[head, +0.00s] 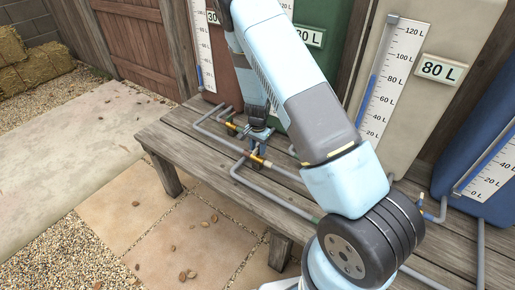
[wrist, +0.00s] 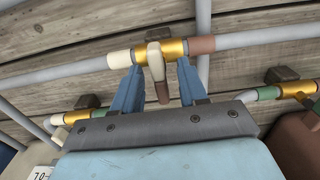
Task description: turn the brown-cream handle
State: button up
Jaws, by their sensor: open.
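In the wrist view a brass valve (wrist: 173,49) sits on a grey pipe between a cream collar (wrist: 120,59) on the left and a brown collar (wrist: 201,45) on the right. Its handle (wrist: 156,63), cream with a brown tip, points down toward my palm. My gripper (wrist: 157,72) is open, with one blue finger on each side of the handle and gaps visible between. In the head view my gripper (head: 258,140) is over the pipes on the bench; the handle is too small to make out there.
Other valves show in the wrist view: one (wrist: 78,115) at left with green and cream collars, one (wrist: 297,88) at right with a green collar. The wooden bench (head: 185,140) carries grey pipes. Tanks with gauges, including a cream 80 L tank (head: 405,130), stand behind it.

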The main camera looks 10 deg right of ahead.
jog(key=shift+f, duration=0.15)
grip_shut()
dwell(0.4)
jog(key=shift+a, duration=0.1)
